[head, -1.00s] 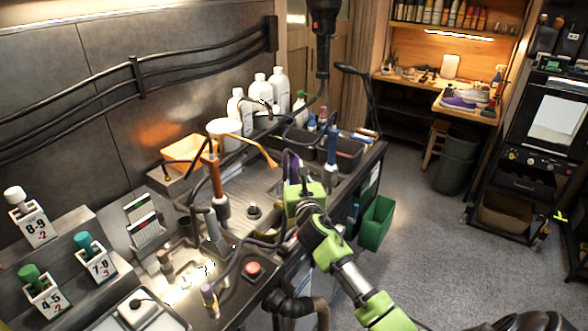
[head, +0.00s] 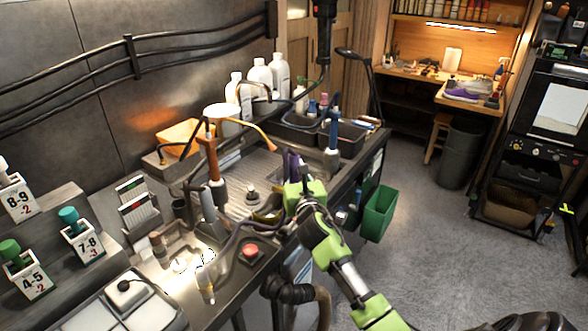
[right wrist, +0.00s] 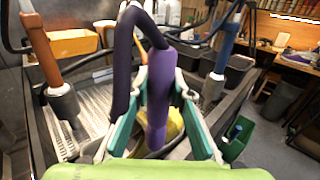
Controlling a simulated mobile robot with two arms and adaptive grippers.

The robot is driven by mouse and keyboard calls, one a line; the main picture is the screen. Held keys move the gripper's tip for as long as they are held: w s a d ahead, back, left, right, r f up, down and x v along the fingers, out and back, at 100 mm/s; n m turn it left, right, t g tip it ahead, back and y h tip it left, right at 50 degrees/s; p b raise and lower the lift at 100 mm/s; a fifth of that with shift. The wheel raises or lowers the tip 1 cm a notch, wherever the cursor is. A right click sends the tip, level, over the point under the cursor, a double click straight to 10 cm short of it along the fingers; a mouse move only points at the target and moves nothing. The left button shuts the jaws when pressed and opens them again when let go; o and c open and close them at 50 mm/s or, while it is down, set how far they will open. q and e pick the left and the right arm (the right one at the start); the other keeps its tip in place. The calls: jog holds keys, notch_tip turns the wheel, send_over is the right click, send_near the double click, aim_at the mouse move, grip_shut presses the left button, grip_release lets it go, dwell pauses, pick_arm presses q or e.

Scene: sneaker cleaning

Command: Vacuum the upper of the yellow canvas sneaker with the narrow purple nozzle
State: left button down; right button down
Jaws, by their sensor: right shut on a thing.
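My right gripper (head: 300,182) is shut on the purple nozzle (right wrist: 158,100), over the right part of the workbench. In the right wrist view the nozzle stands upright between the green fingers, with a dark hose looping beside it. The nozzle also shows in the head view (head: 292,163). The yellow sneaker (head: 268,213) lies low on the bench just left of the gripper, mostly hidden. Its yellow surface shows behind the nozzle's lower end in the right wrist view (right wrist: 174,124). I cannot tell whether the nozzle touches it. My left gripper is out of view.
An orange-handled tool (head: 210,165) and a blue-handled tool (head: 333,135) stand on either side of the work area. White bottles (head: 260,82) and an orange bin (head: 183,138) are behind. A red button (head: 251,251) sits in front. A green bin (head: 380,213) hangs at the right side.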

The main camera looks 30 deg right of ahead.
jog(key=shift+w+d+r, duration=0.1)
jog(key=shift+w+d, duration=0.05)
jog(key=shift+d, duration=0.1)
jog(key=shift+w+d, duration=0.25)
jog(key=shift+d, duration=0.4)
jog(key=shift+w+d, duration=0.2)
jog(key=shift+d, duration=0.45)
jog(key=shift+p, duration=0.3)
dwell(0.5)
notch_tip(320, 180, up, 9)
jog(key=p, duration=0.9)
